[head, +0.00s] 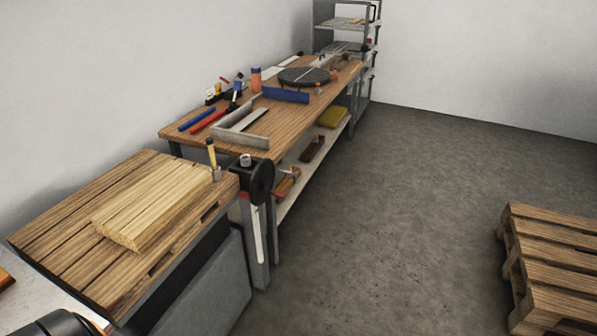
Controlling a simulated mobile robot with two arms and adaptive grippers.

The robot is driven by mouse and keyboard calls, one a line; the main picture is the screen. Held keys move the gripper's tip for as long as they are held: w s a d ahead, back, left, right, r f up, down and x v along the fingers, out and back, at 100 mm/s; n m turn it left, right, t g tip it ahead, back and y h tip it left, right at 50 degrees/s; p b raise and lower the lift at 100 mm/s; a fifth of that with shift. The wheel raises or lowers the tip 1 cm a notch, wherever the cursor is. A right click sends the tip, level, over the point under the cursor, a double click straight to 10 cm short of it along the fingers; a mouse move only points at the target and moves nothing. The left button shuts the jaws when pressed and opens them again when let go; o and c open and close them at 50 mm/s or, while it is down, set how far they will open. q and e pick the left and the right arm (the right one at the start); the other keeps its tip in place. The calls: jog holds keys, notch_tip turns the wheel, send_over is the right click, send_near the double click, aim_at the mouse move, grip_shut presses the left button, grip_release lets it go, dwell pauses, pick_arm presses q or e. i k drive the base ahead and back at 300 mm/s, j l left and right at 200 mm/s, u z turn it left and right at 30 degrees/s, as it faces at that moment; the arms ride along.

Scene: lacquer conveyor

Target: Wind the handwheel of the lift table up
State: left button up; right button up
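A black handwheel (262,181) stands upright at the right end of the near slatted wooden table (58,230), beside a grey post (256,240). A small light-coloured knob or cylinder (245,160) sits just above and left of the wheel. The table has a grey panelled body (205,285) under its top. A thick pale wood block (150,205) lies on that top. Neither of my grippers shows in the head view. A dark rounded part at the bottom left edge is cut off, and I cannot tell what it is.
A long workbench (180,132) behind carries clamps, a blue bar (285,95), a metal frame (238,138) and a dark round disc (304,76). A chisel-like tool (211,155) stands near the wheel. A pallet (555,260) lies right. Open floor lies between.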

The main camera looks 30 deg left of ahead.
aim_at(262, 181)
jog(key=i, duration=4.3)
jog(key=i+u, duration=0.1)
jog(key=u, duration=0.4)
jog(key=i+u, duration=0.1)
jog(key=u, duration=0.35)
jog(key=i+l+u, duration=0.1)
jog(key=u, duration=0.4)
jog(key=l+u, duration=0.15)
jog(key=u, duration=0.3)
jog(key=i+l, duration=0.05)
